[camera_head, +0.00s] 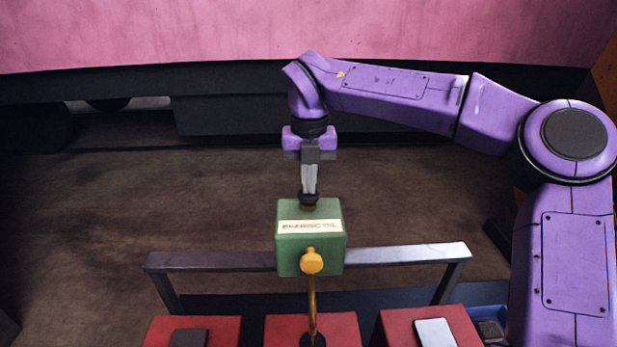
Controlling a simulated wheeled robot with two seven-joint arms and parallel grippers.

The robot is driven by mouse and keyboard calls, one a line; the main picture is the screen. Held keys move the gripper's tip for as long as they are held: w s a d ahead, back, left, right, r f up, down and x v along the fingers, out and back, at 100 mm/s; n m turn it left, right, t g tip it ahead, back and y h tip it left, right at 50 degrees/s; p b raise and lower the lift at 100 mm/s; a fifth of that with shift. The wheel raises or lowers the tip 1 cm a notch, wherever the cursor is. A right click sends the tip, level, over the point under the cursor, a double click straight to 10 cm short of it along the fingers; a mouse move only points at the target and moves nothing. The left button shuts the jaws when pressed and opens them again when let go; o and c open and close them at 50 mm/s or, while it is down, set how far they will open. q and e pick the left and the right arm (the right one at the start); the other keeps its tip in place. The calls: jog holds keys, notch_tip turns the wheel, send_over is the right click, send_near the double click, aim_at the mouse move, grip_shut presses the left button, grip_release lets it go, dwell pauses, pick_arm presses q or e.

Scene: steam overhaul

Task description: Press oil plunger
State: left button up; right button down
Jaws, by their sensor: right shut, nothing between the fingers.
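A green oil box (290,252) with a white label sits at the middle of a grey metal rail. On top of it is a dark round plunger (309,199). My right gripper (309,192) points straight down from above, its fingers closed together. The fingertips are at the plunger top, and they look to be touching it; the exact contact is hard to tell. A yellow knob (311,261) is on the front of the box, with a thin brass pipe (311,300) running down from it. My left gripper is not in view.
The grey rail (405,254) spans both sides of the box on two legs. Below it stand red blocks (215,333), one at left, one in the middle and one at right. A blue bin (488,322) is at the lower right. Brown floor behind is clear up to a pink-and-black body (250,35).

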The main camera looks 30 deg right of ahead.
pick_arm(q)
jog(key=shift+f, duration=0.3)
pick_arm(e)
jog(key=shift+s+f, duration=0.1)
jog(key=shift+f, duration=0.5)
jog(key=shift+r+p, duration=0.2)
jog(key=shift+p, duration=0.15)
notch_tip(320, 180, up, 5)
jog(key=p, duration=0.4)
jog(key=shift+r, duration=0.2)
jog(key=shift+r+b, duration=0.55)
jog(key=shift+r, duration=0.2)
pick_arm(q)
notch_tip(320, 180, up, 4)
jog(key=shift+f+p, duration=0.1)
jog(key=shift+p, duration=0.2)
pick_arm(e)
notch_tip(320, 180, up, 7)
jog(key=shift+r, duration=0.2)
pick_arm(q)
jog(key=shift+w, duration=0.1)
